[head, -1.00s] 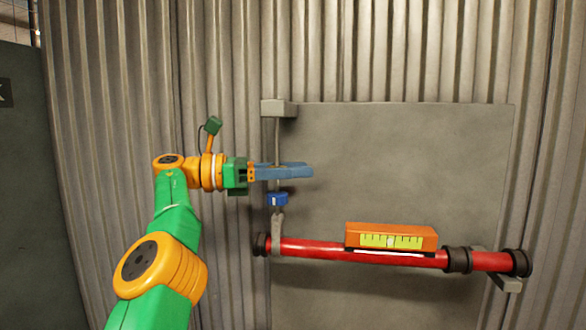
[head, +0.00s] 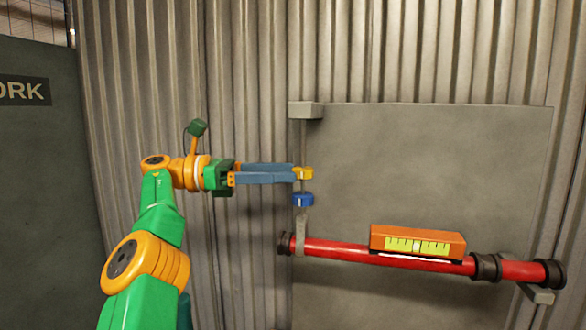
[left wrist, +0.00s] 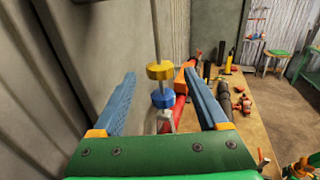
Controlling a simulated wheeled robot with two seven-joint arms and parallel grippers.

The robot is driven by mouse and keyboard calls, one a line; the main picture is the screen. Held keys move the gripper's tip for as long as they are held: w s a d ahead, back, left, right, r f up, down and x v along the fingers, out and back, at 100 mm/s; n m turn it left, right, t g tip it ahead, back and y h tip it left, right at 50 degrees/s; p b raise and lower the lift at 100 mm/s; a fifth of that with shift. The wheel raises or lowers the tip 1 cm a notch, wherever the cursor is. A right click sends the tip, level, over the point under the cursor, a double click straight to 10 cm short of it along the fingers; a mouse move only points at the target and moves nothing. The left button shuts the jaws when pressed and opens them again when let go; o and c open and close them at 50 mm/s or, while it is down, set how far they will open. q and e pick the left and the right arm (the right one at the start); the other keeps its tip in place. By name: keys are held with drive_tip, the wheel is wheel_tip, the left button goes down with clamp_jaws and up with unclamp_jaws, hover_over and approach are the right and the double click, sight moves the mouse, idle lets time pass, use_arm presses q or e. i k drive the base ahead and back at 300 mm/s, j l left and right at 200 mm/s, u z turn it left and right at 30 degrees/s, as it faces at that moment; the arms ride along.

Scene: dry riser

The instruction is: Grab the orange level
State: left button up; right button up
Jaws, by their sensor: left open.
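The orange level (head: 417,241), with a yellow-green scale window, lies along the red pipe (head: 335,247) at the right in the head view. In the left wrist view a small part of the orange level (left wrist: 181,76) shows beyond the rod, mostly hidden by the right finger. My left gripper (head: 294,172) is open and empty, above and to the left of the level and apart from it. Its blue fingers point right, with their tips at a yellow collar (head: 303,173) on a thin vertical rod. My right gripper is not in view.
A blue collar (head: 303,199) sits below the yellow one. A grey bracket (head: 306,110) juts out at the rod's top. Behind is a grey panel (head: 460,160) on corrugated wall. In the left wrist view, a wooden bench (left wrist: 257,128) holds several tools; a green stool (left wrist: 277,53) stands beyond.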

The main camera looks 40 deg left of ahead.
sight(404, 240)
drive_tip(key=k, duration=1)
